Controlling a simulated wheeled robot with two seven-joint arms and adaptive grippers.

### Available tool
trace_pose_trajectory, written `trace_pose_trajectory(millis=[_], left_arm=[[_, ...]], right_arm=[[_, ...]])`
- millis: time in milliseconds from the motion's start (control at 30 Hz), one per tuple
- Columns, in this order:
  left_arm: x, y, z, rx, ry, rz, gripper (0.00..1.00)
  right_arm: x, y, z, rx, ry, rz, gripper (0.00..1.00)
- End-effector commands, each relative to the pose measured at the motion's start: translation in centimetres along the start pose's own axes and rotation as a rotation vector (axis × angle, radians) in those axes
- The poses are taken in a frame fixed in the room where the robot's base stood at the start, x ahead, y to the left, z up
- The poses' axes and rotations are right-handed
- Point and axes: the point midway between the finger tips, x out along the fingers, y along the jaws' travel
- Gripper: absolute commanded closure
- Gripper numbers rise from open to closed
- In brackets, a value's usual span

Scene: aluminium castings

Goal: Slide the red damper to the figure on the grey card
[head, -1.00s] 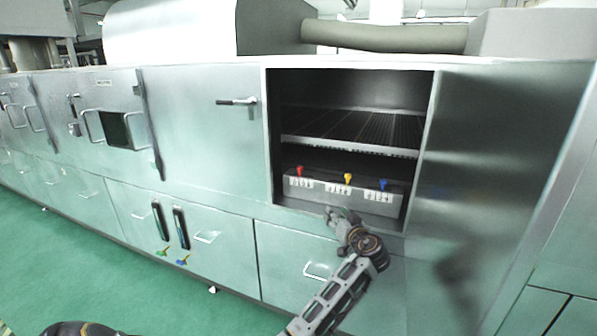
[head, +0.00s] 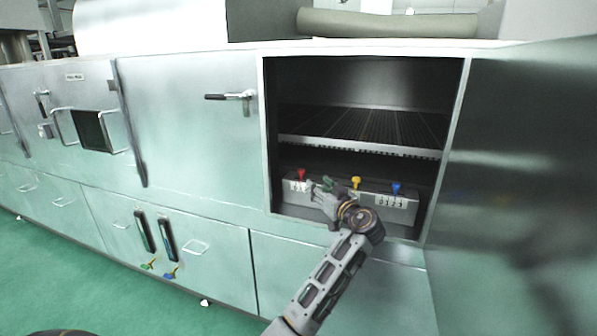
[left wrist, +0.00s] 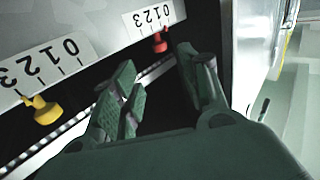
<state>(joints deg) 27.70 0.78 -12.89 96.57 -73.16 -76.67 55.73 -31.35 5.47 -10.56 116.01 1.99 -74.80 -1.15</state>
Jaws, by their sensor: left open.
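The red damper (head: 301,174) is a small knob at the left end of a grey control block inside the open bay. I cannot pick out a grey card. My right gripper is not in view.
A yellow damper (head: 356,183) and a blue damper (head: 396,188) stand farther right on the same block (head: 400,212). The yellow one (left wrist: 44,110) is left of my fingers in the wrist view. A slatted shelf (head: 360,130) lies above. The open door (head: 530,170) is at right.

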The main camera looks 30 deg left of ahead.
Motion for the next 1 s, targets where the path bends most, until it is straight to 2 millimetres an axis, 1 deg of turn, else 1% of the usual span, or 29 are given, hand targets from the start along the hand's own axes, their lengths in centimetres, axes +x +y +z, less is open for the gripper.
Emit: trace_pose_trajectory(millis=[333,533,667,1000], left_arm=[[0.1,0.0,0.0,0.0,0.0,0.0,0.56],[0.9,0.0,0.1,0.001,0.0,-0.001,0.56],[2.0,0.0,0.0,0.001,0.001,-0.002,0.56],[6.3,0.0,0.0,0.002,0.001,-0.001,0.56]], right_arm=[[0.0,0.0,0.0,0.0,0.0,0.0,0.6],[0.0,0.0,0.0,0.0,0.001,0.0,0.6],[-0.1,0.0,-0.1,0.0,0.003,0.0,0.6],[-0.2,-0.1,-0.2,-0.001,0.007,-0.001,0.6]])
